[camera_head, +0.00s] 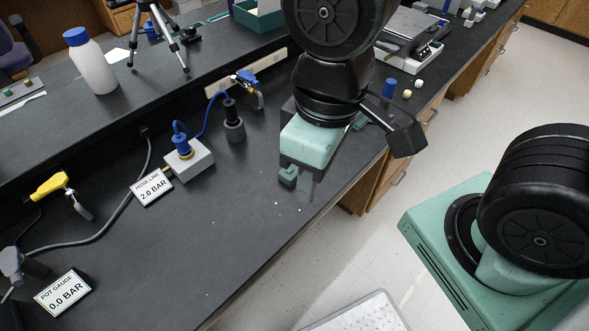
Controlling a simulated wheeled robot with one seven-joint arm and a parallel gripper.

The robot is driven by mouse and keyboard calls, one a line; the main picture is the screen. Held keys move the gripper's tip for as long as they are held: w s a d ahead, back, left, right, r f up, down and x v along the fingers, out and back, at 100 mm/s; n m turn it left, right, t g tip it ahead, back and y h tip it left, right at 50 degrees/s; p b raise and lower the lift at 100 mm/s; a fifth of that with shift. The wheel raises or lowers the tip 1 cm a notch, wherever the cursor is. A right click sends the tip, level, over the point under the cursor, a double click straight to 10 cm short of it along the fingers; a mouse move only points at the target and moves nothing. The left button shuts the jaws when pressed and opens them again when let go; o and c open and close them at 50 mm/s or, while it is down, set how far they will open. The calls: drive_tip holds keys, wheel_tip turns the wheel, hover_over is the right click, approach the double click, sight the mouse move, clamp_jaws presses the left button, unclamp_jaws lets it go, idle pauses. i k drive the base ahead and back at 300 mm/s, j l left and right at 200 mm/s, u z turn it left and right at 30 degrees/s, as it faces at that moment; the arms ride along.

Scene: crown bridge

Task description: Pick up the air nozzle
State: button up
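A dark upright piece (234,121) with a blue hose at its top stands on the black bench; it looks like the air nozzle. The hose runs left to a pale box (188,160) with a blue and yellow fitting. My gripper (297,188) hangs over the bench to the right of the nozzle, apart from it, nearer the bench's front edge. Its teal and grey fingers point down, and no object shows in them. Whether they are open or shut is unclear from this angle.
A "HOUSE LINE 2.0 BAR" sign (152,188) and a "POT GAUGE 0.0 BAR" sign (62,292) stand on the bench. The front middle of the bench is clear.

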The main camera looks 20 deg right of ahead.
sight(229, 106)
drive_tip(key=i+l+u, duration=0.1)
drive_tip(key=i, duration=0.35)
drive_tip(key=u, duration=1.6)
